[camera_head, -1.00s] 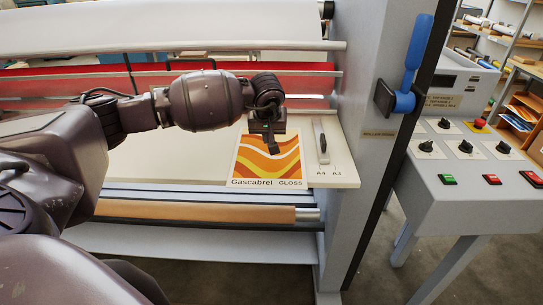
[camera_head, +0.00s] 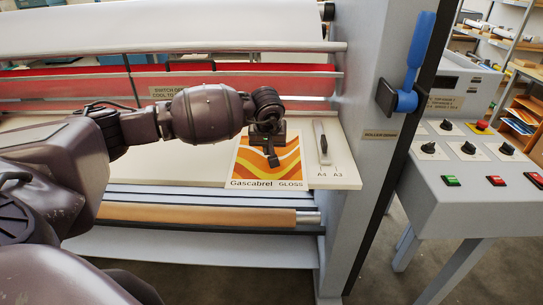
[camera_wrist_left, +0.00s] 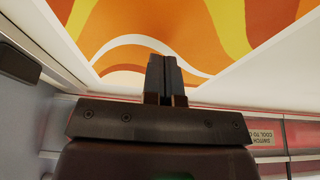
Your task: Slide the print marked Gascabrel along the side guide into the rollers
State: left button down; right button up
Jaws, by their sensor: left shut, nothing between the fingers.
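The print marked Gascabrel (camera_head: 252,172), with orange, yellow and white waves and the word GLOSS, lies flat on the pale feed table (camera_head: 347,182), its right edge close to the side guide (camera_head: 321,140). The laminator's rollers (camera_head: 300,84) are behind, partly covered by my arm. My left gripper (camera_head: 273,160) is shut and empty, with its fingertips pointing down over the print's middle. In the left wrist view the shut fingers (camera_wrist_left: 165,75) stand against the print (camera_wrist_left: 200,25); I cannot tell whether they touch it. My right gripper is out of view.
The machine's grey side post (camera_head: 365,165) rises right of the table and carries a blue lever (camera_head: 414,60). A control console (camera_head: 470,195) with knobs and buttons stands farther right. A brown roll (camera_head: 190,213) runs below the table front.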

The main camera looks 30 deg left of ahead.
pick_arm(q)
jog(key=shift+f, duration=0.45)
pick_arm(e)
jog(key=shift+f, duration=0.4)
pick_arm(q)
jog(key=shift+f+b, duration=0.2)
jog(key=shift+b, duration=0.2)
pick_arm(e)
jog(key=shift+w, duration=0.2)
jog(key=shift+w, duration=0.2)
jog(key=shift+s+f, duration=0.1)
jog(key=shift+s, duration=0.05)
pick_arm(q)
jog(key=shift+f, duration=0.1)
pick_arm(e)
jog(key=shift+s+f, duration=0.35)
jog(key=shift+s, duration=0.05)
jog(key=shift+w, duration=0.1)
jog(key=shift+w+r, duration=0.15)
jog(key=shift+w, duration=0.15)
pick_arm(q)
jog(key=shift+d+b, duration=0.15)
jog(key=shift+b, duration=0.15)
